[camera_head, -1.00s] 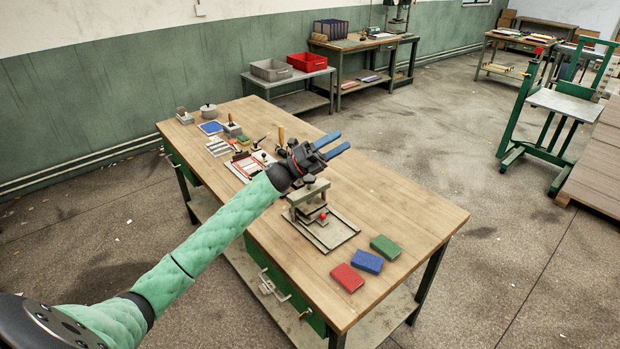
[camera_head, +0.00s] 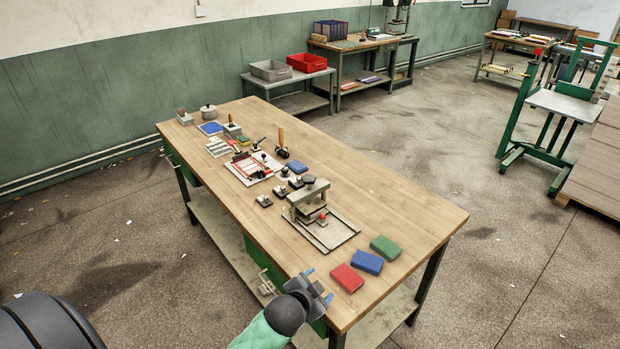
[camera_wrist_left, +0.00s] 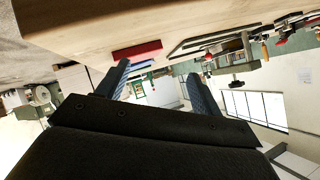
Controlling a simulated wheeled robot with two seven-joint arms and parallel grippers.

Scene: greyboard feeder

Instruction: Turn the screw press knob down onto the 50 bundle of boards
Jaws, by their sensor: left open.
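The screw press (camera_head: 293,197) stands on the wooden table with a dark knob (camera_head: 308,179) on top of its bridge. A grey plate or stack lies low under the bridge with a small red ball (camera_head: 322,216) beside it; I cannot tell which bundle this is. A flat metal base (camera_head: 338,237) extends in front. My left gripper (camera_head: 318,285) is open and empty at the table's near edge, beside the red block and well apart from the press. Its blue fingers also show in the left wrist view (camera_wrist_left: 162,80), where the picture is upside down. My right gripper is not in view.
A red block (camera_head: 347,278), a blue block (camera_head: 367,262) and a green block (camera_head: 385,247) lie in a row at the near corner. Small fixtures and a red-edged jig (camera_head: 252,168) are left of the press. The table's right side is clear.

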